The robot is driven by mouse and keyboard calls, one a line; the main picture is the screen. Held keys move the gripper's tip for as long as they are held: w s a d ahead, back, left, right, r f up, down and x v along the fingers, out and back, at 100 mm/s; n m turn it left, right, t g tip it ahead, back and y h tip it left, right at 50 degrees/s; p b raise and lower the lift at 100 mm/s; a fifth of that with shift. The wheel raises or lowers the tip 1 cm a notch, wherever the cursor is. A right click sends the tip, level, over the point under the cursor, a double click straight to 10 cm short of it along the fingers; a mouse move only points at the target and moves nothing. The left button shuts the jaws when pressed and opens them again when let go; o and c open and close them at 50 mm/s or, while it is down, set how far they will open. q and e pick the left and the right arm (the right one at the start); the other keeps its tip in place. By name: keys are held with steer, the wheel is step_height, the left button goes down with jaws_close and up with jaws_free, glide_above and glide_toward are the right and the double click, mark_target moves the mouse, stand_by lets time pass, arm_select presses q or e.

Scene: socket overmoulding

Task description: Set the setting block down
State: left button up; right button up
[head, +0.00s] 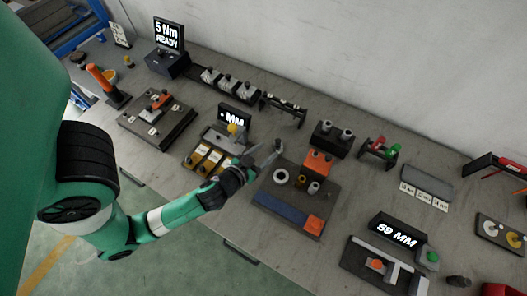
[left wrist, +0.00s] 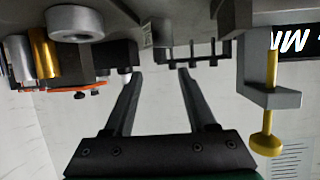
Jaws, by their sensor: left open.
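My left gripper (head: 268,153) is open, low over the bench between the yellow-knobbed gauge (head: 232,128) and the dark fixture tray (head: 262,196). Its two fingers (left wrist: 155,75) show spread in the left wrist view. A small grey block (left wrist: 160,32) shows just past the fingertips there, apart from the fingers as far as I can tell. It looks like the setting block, but I cannot be sure; the arm and fingers mostly hide this spot in the head view. My right gripper is not in view.
A tray with yellow slots (head: 207,157) lies left of the gripper. A black pegged rack (head: 283,106) and a black box (head: 331,138) stand behind. A 59 MM display (head: 397,231) is at right.

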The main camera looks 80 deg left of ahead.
arm_select(q)
steer(key=shift+s+d+r, duration=0.2)
steer(key=shift+s+d, duration=0.05)
steer(key=shift+s, duration=0.1)
